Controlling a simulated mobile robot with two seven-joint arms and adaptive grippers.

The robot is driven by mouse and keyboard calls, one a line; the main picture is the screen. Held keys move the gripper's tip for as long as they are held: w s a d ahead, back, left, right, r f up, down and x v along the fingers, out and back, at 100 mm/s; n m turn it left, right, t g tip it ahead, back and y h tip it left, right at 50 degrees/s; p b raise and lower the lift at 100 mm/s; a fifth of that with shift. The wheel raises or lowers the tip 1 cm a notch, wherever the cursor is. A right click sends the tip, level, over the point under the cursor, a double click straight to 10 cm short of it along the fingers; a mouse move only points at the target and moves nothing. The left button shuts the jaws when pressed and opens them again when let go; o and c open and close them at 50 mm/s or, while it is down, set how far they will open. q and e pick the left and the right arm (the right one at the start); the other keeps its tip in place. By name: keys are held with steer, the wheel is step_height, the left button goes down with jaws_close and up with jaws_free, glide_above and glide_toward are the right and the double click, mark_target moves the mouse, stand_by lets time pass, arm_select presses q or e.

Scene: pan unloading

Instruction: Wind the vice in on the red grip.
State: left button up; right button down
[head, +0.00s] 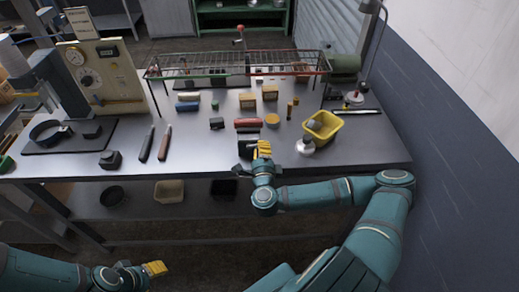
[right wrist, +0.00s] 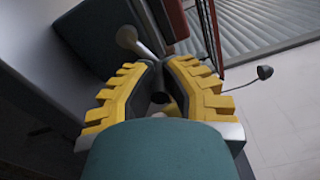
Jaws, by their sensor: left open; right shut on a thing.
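The red grip (head: 247,122) lies crosswise at the middle of the bench, just behind the dark vice (head: 246,140); whether the jaws touch it cannot be told. A red strip (right wrist: 174,18) shows past the vice body (right wrist: 92,38) in the right wrist view. My right gripper (head: 263,150) is at the vice's near side, with its yellow fingers (right wrist: 158,92) closed around part of the vice's handle. A pale rounded handle end (right wrist: 127,38) sticks out beyond them. The fingers hide much of the handle. My left gripper (head: 155,268) is open and empty, low in front of the bench.
A wire rack (head: 235,64) stands across the back of the bench (head: 190,150). A yellow bin (head: 323,127) and a round metal object (head: 305,146) are right of my right gripper. Two dark-bladed tools (head: 156,143) lie to the left. A wall closes off the right side.

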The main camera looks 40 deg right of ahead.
steer(key=f+m+b, duration=0.1)
steer(key=m, duration=0.1)
steer(key=f+m+b, duration=0.1)
steer(key=m, duration=0.1)
steer(key=shift+s+d+m, duration=0.1)
steer(key=shift+d+m, duration=0.1)
steer(key=shift+m, duration=0.1)
steer(key=shift+a+f+m+b, duration=0.1)
steer(key=shift+f+m+b, duration=0.2)
steer(key=shift+m+b, duration=0.5)
steer(key=shift+a+f+m+b, duration=0.1)
steer(key=shift+f+m+b, duration=0.25)
steer(key=shift+m, duration=0.75)
steer(key=c, duration=1)
jaws_free()
steer(key=v, duration=0.7)
steer(key=shift+s+a, duration=0.1)
steer(key=shift+s, duration=0.05)
